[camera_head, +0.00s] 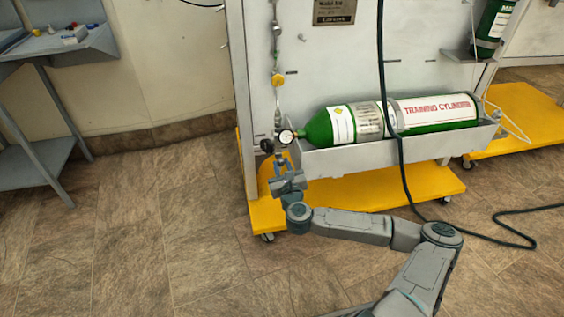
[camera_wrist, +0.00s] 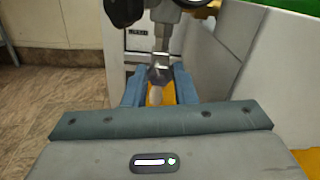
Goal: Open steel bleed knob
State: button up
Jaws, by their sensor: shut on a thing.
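The steel bleed knob (camera_wrist: 160,70) hangs below the valve fittings in the wrist view, with a narrow stem above it. My gripper (camera_wrist: 159,88) has its two blue-grey fingers on either side of the knob and is shut on it. In the head view my gripper (camera_head: 281,164) reaches up to the fittings just below the round gauge (camera_head: 286,136). The knob is too small and too covered there to make out. How far the knob is turned cannot be told.
A black knob (camera_wrist: 124,11) sits close above and left of the fingers. A green training cylinder (camera_head: 432,112) lies in a grey tray (camera_head: 345,158) to the right. A black hose (camera_head: 402,185) hangs in front of the panel. The floor at left is clear.

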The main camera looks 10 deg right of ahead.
jog(key=n+p, duration=0.2)
jog(key=n, duration=0.1)
jog(key=shift+r+n, duration=0.1)
jog(key=shift+n, duration=0.3)
jog(key=n+p, duration=0.2)
jog(key=n, duration=0.2)
jog(key=shift+a+n+p, duration=0.1)
jog(key=shift+n+p, duration=0.2)
jog(key=shift+p, duration=0.05)
jog(key=n+p, duration=0.1)
jog(key=n, duration=0.2)
jog(key=shift+n, duration=0.3)
jog(key=n, duration=0.1)
jog(key=n+p, duration=0.1)
jog(key=n, duration=0.1)
jog(key=shift+f+n+p, duration=0.2)
jog(key=shift+n+p, duration=0.1)
jog(key=n, duration=0.3)
jog(key=shift+n, duration=0.3)
jog(key=n, duration=0.4)
jog(key=shift+f+n, duration=0.15)
jog(key=shift+n, duration=0.15)
jog(key=n, duration=0.3)
jog(key=shift+n+b, duration=0.9)
jog(key=shift+n, duration=1)
